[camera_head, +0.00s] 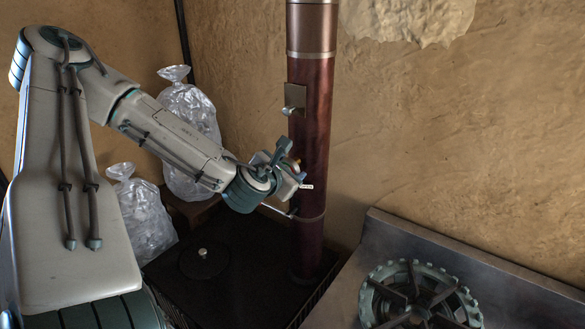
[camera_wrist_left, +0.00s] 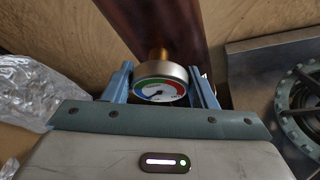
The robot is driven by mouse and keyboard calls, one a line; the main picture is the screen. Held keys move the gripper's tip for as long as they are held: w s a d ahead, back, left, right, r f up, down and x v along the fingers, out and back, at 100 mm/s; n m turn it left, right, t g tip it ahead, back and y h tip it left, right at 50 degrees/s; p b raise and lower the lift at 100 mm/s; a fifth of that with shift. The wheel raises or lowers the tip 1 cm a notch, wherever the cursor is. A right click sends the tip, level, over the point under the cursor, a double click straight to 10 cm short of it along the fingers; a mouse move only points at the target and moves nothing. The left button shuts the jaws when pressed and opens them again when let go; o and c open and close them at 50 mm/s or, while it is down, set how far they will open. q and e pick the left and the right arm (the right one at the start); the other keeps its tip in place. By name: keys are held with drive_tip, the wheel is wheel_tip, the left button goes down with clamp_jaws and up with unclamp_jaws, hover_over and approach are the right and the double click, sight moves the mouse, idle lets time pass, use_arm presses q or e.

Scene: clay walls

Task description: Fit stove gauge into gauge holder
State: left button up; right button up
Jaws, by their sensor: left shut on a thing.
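My left gripper (camera_head: 290,172) is near the dark red stove pipe (camera_head: 312,130) in the head view. In the left wrist view the left gripper (camera_wrist_left: 162,88) is shut on the stove gauge (camera_wrist_left: 160,84), a round dial with a metal rim and green, blue and red bands. A brass stem (camera_wrist_left: 158,54) sticks out from behind the gauge toward the pipe. In the head view the gauge is mostly hidden by the gripper. A square metal plate with a protruding round fitting, seemingly the gauge holder (camera_head: 295,97), is on the pipe above the gripper. The gauge is apart from it. My right gripper is not seen.
A black stove top (camera_head: 225,265) with a round lid lies below the gripper. Clear plastic bags (camera_head: 190,125) stand behind the arm at left. A green burner (camera_head: 420,295) sits on a metal surface at lower right. Open air lies right of the pipe.

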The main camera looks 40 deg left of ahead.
use_arm(q)
drive_tip(key=shift+s+d+f+p, duration=0.1)
drive_tip(key=shift+s+f+p, duration=0.05)
drive_tip(key=shift+s+p, duration=0.3)
drive_tip(key=shift+s+d+f+p, duration=0.1)
drive_tip(key=shift+s+p, duration=0.35)
drive_tip(key=shift+s, duration=0.3)
drive_tip(key=shift+s+d+f+p, duration=0.1)
drive_tip(key=shift+s+d+p, duration=0.05)
drive_tip(key=shift+s+p, duration=1.05)
drive_tip(key=shift+s+d+f+p, duration=0.1)
drive_tip(key=shift+s+d+p, duration=0.1)
drive_tip(key=shift+s+p, duration=1)
drive_tip(key=shift+s+d+f+p, duration=0.1)
drive_tip(key=shift+s+d+p, duration=0.05)
drive_tip(key=shift+s+p, duration=1)
